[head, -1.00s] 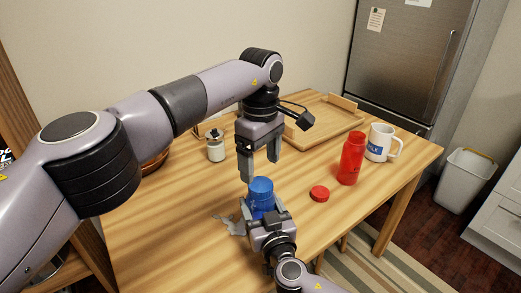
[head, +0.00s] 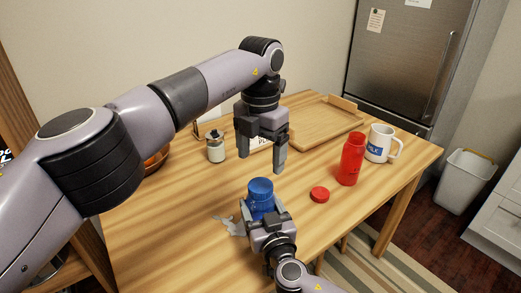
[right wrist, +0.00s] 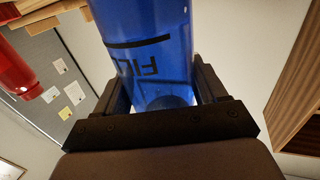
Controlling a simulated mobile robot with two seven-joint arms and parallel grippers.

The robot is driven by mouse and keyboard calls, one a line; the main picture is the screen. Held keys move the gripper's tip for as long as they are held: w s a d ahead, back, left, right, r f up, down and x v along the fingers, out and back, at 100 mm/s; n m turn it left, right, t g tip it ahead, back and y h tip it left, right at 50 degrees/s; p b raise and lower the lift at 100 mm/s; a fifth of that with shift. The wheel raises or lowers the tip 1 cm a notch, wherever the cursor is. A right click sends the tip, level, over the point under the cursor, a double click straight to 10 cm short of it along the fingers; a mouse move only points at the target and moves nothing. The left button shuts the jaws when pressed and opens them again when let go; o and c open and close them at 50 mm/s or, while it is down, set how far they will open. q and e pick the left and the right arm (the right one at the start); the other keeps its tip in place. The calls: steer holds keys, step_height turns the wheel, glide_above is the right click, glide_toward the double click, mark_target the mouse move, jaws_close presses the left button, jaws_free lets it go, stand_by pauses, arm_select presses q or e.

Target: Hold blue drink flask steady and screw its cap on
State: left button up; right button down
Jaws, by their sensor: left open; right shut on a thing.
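The blue drink flask (head: 261,207) stands upright near the table's front edge. Its blue cap (head: 260,186) sits on top; I cannot tell how tight it is. My right gripper (head: 263,216) is shut on the flask's body, below the cap. The right wrist view shows the flask (right wrist: 150,45) between the two fingers (right wrist: 165,90), with dark lettering on its side. My left gripper (head: 261,163) is open and empty, pointing down just above and behind the cap, apart from it.
A red flask (head: 351,160), a red cap (head: 320,194) and a white mug (head: 380,143) stand to the right. A wooden tray (head: 318,128) lies behind. A small jar (head: 215,147) is at the back left. A grey splayed item (head: 232,224) lies left of the blue flask.

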mark_target(260, 185)
arm_select(q)
steer(key=n, duration=0.5)
steer(key=shift+r+n, duration=0.3)
steer(key=shift+f, duration=4.05)
steer(key=c, duration=1.1)
steer(key=o, duration=1.3)
steer(key=shift+c, duration=0.2)
